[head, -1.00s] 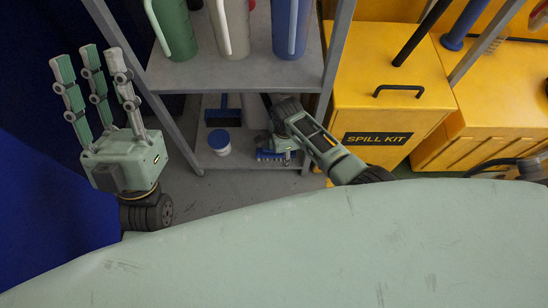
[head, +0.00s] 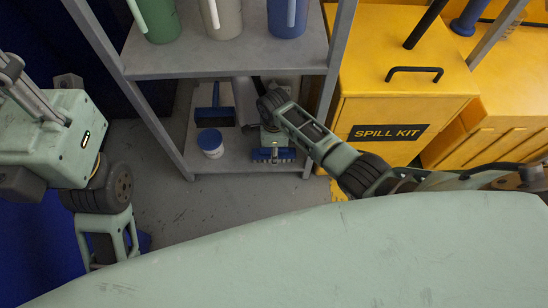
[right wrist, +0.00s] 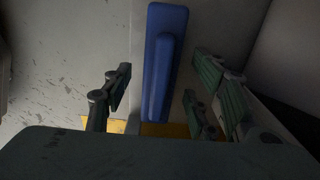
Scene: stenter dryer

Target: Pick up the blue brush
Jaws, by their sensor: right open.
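The blue brush (head: 273,155), with pale bristles at its edge, is at the front of the grey lower shelf. My right gripper (head: 268,130) is just above and behind it, its fingers mostly hidden by the wrist. In the right wrist view the blue brush (right wrist: 163,65) is a long block with a raised bar, lying between the spread fingers of my right gripper (right wrist: 158,95). The fingers are open on both sides, with gaps to the brush. My left gripper (head: 20,85) is at the left edge, away from the shelf, its fingers partly out of frame.
Jugs (head: 288,15) stand on the upper shelf (head: 230,60). A yellow spill kit box (head: 390,115) is at right.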

